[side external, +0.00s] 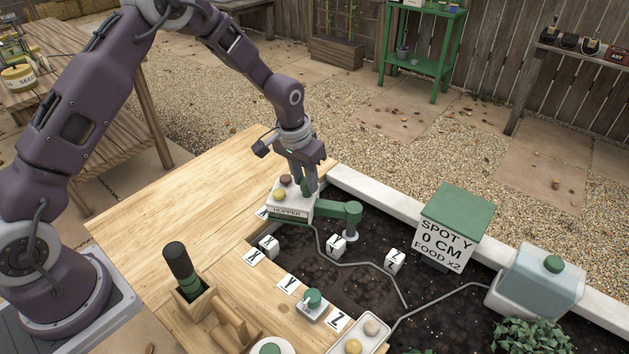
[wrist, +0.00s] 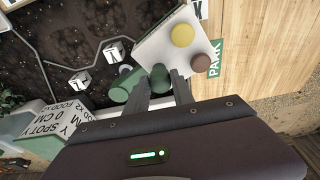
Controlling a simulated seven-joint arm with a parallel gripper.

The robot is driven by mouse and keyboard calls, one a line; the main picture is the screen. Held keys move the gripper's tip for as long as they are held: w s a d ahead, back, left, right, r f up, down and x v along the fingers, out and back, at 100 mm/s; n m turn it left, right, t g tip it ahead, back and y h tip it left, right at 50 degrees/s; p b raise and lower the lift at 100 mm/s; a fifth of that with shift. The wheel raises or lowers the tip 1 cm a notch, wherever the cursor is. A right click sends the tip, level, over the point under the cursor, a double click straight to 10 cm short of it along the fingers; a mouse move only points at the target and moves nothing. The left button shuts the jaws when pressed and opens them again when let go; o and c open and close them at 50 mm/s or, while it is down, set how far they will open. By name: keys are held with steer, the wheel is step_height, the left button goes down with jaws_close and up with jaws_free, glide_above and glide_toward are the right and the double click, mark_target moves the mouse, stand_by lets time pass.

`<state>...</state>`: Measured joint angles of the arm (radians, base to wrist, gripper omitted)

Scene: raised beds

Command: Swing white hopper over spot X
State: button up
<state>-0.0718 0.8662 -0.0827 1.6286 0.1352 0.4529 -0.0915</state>
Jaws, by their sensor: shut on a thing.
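The white hopper (side external: 291,212) has a yellow disc and a brown disc on top and hangs on a green swing arm (side external: 333,209) with a round pivot. My gripper (side external: 309,187) is shut on the hopper's green knob (wrist: 160,76). In the wrist view the hopper (wrist: 158,42) is beside a green PARK label (wrist: 214,58). The white X cube (side external: 269,247) stands at the soil's near edge, in front of the hopper. An X card (side external: 254,257) lies on the wood near it. The ground directly under the hopper is hidden.
Y (side external: 336,244) and Z (side external: 395,260) cubes stand in the soil beside a grey tube. A sign box (side external: 445,240) reads "SPOT Y 0 CM FOOD X2". A tank (side external: 538,280) stands at right.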

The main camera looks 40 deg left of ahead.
steer(key=shift+s+d, duration=0.55)
steer(key=shift+s, duration=0.2)
steer(key=shift+s+d, duration=0.35)
steer(key=shift+s, duration=0.05)
steer(key=o, duration=0.7)
steer(key=shift+a, duration=0.1)
steer(key=shift+r, duration=0.1)
step_height(320, 180, up, 7)
